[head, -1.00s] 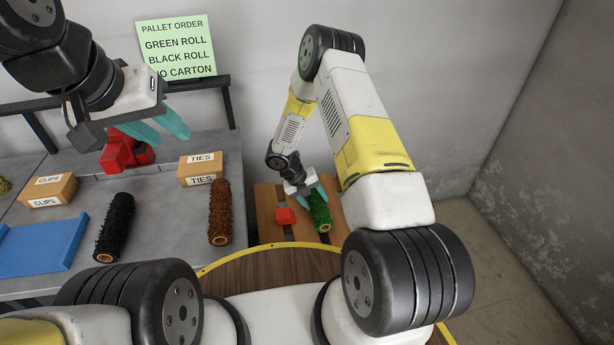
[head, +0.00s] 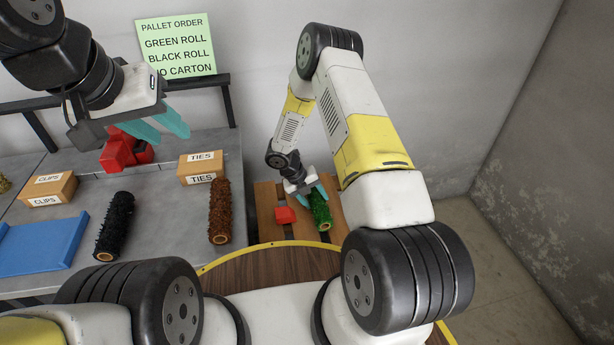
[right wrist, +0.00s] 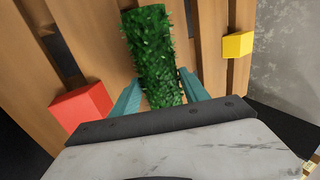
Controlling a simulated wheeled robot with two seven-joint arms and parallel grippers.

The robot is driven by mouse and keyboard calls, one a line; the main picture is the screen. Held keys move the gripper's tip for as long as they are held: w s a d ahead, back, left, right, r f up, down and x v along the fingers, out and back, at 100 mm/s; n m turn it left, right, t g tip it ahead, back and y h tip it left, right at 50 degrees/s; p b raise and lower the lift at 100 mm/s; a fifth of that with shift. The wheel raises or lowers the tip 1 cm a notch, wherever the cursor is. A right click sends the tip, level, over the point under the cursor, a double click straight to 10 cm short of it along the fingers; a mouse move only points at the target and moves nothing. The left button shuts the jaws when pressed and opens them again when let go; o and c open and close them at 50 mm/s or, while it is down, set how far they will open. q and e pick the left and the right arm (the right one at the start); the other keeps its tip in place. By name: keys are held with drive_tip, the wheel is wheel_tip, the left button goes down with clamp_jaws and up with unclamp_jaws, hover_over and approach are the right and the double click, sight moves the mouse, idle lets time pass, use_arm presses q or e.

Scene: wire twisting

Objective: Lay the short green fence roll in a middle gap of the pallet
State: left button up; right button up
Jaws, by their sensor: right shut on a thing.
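The short green fence roll (head: 320,212) is over the wooden pallet (head: 265,206), with one end toward me. My right gripper (head: 314,199) is shut on it, one teal finger on each side. In the right wrist view the green roll (right wrist: 153,50) runs lengthwise away from the gripper (right wrist: 160,96), along the pallet planks (right wrist: 98,40). Dark gaps show on both sides of it. I cannot tell whether it rests in a gap or hangs just above. My left gripper (head: 168,132) is open and empty above the grey table.
A red block (head: 285,215) sits on the pallet left of the roll; a yellow block (right wrist: 238,45) is to the right. The table holds a black roll (head: 115,226), a brown roll (head: 220,210), cartons (head: 201,168), a blue tray (head: 40,245) and a red object (head: 122,150).

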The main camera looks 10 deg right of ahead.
sight(312, 199)
drive_tip(key=shift+f, duration=1.1)
drive_tip(key=o, duration=1.6)
drive_tip(key=shift+a+f, duration=0.1)
drive_tip(key=v, duration=0.7)
drive_tip(key=shift+r, duration=0.45)
